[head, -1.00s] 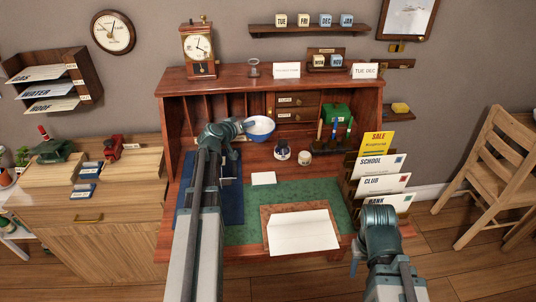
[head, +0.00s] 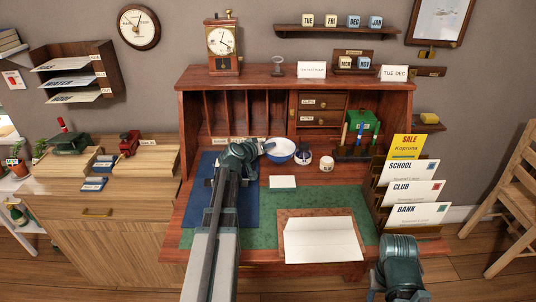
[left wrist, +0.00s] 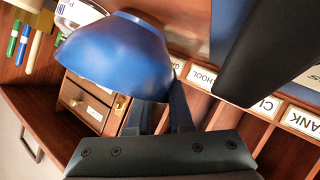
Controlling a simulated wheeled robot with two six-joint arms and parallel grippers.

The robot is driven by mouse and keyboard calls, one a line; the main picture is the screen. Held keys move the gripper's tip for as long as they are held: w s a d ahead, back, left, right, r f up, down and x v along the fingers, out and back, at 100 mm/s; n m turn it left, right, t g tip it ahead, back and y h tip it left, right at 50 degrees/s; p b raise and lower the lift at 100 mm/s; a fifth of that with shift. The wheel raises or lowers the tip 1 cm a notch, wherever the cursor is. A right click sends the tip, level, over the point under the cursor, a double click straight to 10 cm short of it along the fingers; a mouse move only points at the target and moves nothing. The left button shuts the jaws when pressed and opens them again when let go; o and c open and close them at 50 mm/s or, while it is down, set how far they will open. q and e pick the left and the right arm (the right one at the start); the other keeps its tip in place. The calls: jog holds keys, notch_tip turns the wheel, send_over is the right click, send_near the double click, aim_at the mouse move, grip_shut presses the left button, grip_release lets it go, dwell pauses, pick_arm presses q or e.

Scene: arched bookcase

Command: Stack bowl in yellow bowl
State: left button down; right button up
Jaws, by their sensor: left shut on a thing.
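A blue bowl with a white inside (head: 280,151) is in my left gripper (head: 262,148), above the back part of the desk. In the left wrist view the bowl's blue outer side (left wrist: 115,55) is close up, with the gripper fingers (left wrist: 165,112) at its edge. The left gripper is shut on the bowl. I cannot make out a yellow bowl in either view. My right arm's wrist shows at the lower right of the head view; its fingertips cannot be made out.
A blue-and-white pot (head: 303,161) and a white jar (head: 327,164) stand just right of the bowl. A pen holder (head: 352,152) is farther right. Letter racks (head: 378,190) line the desk's right side. The green mat (head: 262,232) has a clear part in front.

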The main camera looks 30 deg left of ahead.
pick_arm(q)
jog(key=shift+f, duration=0.6)
jog(key=shift+r, duration=0.15)
pick_arm(e)
jog(key=shift+f, duration=0.45)
pick_arm(q)
jog(key=c, duration=0.8)
grip_release()
pick_arm(e)
jog(key=shift+f, duration=0.1)
